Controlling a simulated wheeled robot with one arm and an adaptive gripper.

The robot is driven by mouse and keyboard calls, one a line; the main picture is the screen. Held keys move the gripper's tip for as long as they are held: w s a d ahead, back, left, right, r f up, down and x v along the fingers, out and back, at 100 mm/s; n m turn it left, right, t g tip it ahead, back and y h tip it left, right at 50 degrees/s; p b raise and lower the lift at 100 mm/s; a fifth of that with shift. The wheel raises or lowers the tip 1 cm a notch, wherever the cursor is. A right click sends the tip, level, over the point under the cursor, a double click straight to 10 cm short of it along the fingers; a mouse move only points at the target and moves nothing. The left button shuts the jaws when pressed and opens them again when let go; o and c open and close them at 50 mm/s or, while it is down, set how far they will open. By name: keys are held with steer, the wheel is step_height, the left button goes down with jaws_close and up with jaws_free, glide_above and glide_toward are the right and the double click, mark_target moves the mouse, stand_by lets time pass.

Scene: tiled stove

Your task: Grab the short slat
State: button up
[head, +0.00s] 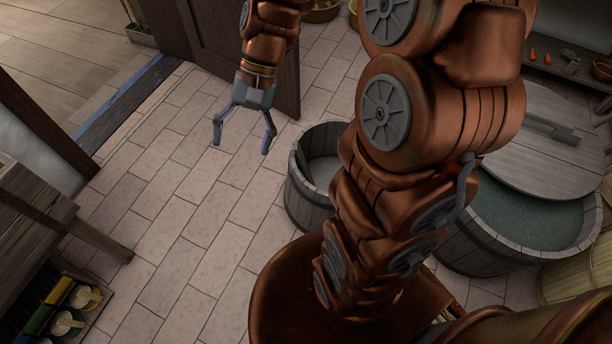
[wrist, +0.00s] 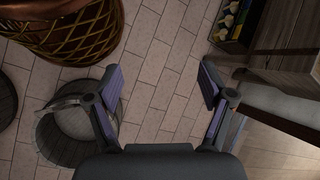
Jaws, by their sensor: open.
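My gripper (head: 241,140) hangs over the tiled floor near the dark door, its two fingers spread wide with nothing between them. In the wrist view the open gripper (wrist: 160,82) frames only bare floor tiles. I cannot make out a loose short slat in either view. Part of the head view is hidden behind my arm.
A wooden tub (head: 308,196) stands right of my gripper. Behind my arm is a larger tub (head: 470,246) of greenish liquid, partly covered by a wooden lid (head: 535,120). A wooden bench (head: 35,235) is at left, the open door (head: 235,55) behind. The middle floor is clear.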

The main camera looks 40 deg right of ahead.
steer(key=w+d+f+m+t+y+b, duration=0.1)
steer(key=w+d+f+m+y+b, duration=0.15)
steer(key=w+f, duration=0.25)
steer(key=w+d+f+m+t+y+b, duration=0.1)
steer(key=w+d+f+m+b, duration=0.1)
steer(key=w+f+b, duration=0.3)
steer(key=m+t+b, duration=0.9)
steer(key=m+b, duration=0.6)
glide_toward(303, 158)
steer(key=shift+y, duration=0.45)
steer(key=shift+b+x, duration=1.3)
steer(key=shift+x, duration=2.75)
steer(key=shift+d, duration=0.1)
jaws_close()
